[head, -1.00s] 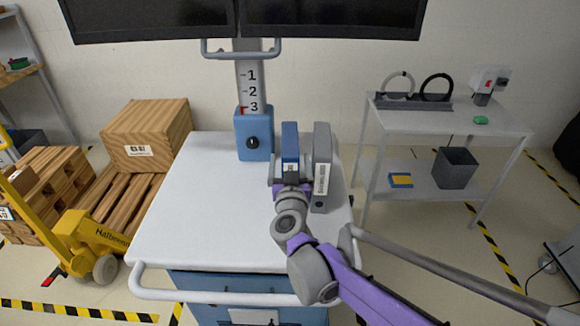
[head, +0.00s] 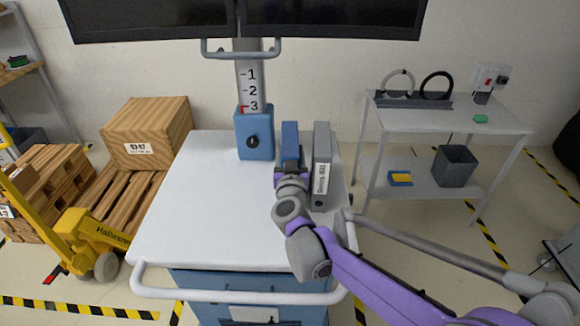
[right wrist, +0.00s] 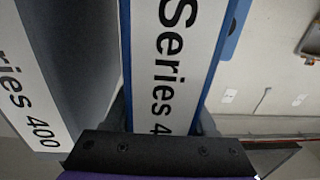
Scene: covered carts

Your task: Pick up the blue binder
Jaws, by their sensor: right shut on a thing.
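The blue binder (head: 290,142) stands upright on the white top of the cart (head: 195,215), left of a grey binder (head: 322,160). My right gripper (head: 290,168) is at the near side of the blue binder and shut on it. In the right wrist view the blue binder's white label (right wrist: 172,60) reads "Series 4" and fills the middle, with the dark gripper body (right wrist: 160,155) across the bottom. The fingertips are largely hidden. The grey binder (right wrist: 75,50) shows close beside it. I cannot tell whether the blue binder touches the cart top. My left gripper is not in view.
A blue column block (head: 254,133) stands at the cart's back, left of the binders. The cart top's left half is clear. Wooden crates and a yellow pallet jack (head: 75,235) stand left.

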